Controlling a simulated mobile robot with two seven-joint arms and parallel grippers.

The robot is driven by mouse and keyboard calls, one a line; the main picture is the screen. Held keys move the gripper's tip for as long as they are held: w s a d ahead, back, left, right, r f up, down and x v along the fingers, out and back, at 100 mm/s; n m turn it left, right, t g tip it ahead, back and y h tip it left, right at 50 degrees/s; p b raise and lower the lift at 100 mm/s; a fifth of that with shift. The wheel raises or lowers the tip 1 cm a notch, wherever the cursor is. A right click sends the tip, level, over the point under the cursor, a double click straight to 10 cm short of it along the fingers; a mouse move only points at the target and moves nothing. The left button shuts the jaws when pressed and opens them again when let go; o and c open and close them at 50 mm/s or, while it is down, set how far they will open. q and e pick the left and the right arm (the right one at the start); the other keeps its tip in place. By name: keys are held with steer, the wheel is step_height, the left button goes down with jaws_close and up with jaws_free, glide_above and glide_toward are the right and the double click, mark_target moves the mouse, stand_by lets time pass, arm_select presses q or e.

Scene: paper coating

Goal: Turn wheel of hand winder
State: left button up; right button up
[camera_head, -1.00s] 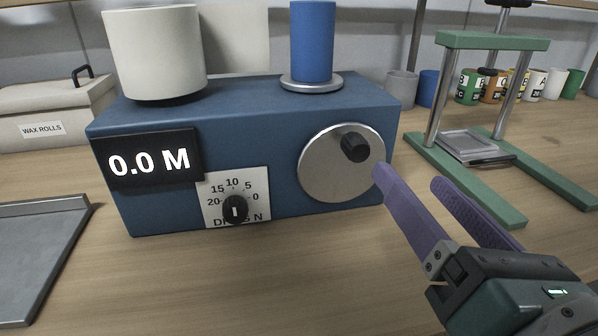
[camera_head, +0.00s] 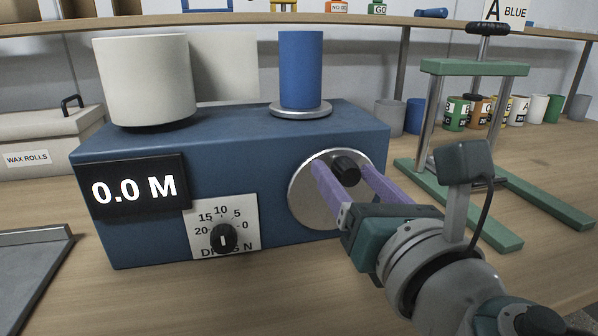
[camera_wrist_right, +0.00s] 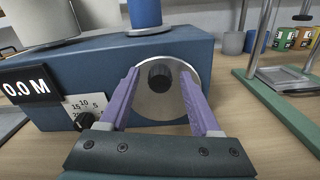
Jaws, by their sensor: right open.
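The hand winder is a blue box (camera_head: 120,233) with a silver round wheel (camera_head: 304,197) on the right of its front face. A black knob (camera_head: 345,168) sticks out near the wheel's upper right. My right gripper (camera_head: 341,164) is open, its purple fingers in front of the wheel, one to each side of the knob in this view. In the right wrist view, the knob (camera_wrist_right: 160,75) lies between the open fingers (camera_wrist_right: 159,74) with a gap on both sides. The winder's display (camera_head: 134,189) reads 0.0 M. My left gripper is not in view.
A white roll (camera_head: 147,80) and a blue roll (camera_head: 300,70) stand on the winder. A green press frame (camera_head: 474,68) stands to the right, with several cups behind. A grey tray (camera_head: 30,262) lies at the left.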

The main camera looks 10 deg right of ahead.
jaws_close()
stand_by(0.5)
